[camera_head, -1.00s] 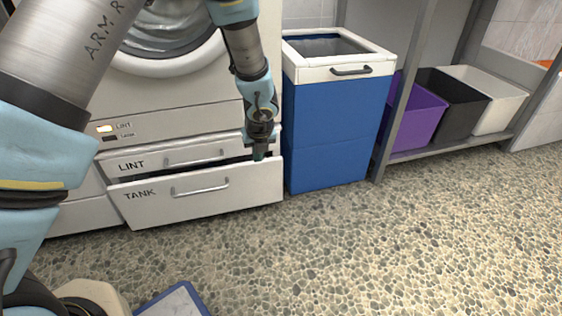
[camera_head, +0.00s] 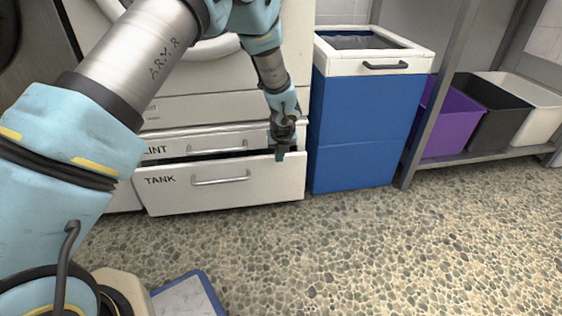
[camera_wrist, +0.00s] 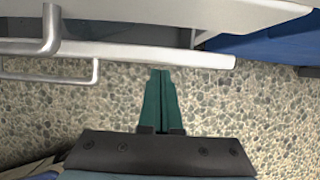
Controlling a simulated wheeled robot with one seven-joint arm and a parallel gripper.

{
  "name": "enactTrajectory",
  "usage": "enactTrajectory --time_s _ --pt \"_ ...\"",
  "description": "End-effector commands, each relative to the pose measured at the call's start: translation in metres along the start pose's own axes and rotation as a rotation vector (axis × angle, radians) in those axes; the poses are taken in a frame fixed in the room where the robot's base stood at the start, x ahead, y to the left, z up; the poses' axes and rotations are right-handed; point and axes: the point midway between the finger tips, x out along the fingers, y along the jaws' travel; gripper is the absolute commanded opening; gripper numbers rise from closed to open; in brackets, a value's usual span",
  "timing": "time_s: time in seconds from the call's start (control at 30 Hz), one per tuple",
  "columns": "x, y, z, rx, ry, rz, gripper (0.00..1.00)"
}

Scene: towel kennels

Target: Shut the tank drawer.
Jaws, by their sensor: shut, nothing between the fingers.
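The tank drawer (camera_head: 222,192) is a white drawer front labelled TANK with a bar handle, low on the white machine. It stands out from the machine, with a dark gap showing above its top edge. My gripper (camera_head: 282,155) points down at the right end of that edge. In the wrist view, the green fingers (camera_wrist: 160,74) are together and empty. Their tips are at the outer side of the drawer's front (camera_wrist: 190,59), right of its handle (camera_wrist: 70,76). I cannot tell whether they touch it.
The lint drawer (camera_head: 200,144) lies just above the tank drawer. A blue bin with a white rim (camera_head: 355,135) stands close on the right. A shelf post (camera_head: 432,110) and purple, black and white tubs are farther right. A blue-edged panel (camera_head: 207,293) is at the bottom. The pebbled floor ahead is clear.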

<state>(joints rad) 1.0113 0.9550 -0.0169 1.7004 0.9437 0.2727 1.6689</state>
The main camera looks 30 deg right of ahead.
Motion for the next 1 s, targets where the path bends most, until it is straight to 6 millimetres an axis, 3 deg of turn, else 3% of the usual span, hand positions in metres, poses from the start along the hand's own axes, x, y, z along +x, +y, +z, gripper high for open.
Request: enactTrajectory --time_s 0.37,0.7,1.0 --pt "0.0 0.0 0.002 0.0 0.001 0.0 0.0" --pt "0.006 0.001 0.023 0.0 0.001 0.001 0.0" --pt "0.01 0.0 0.024 0.0 0.001 0.0 0.0"
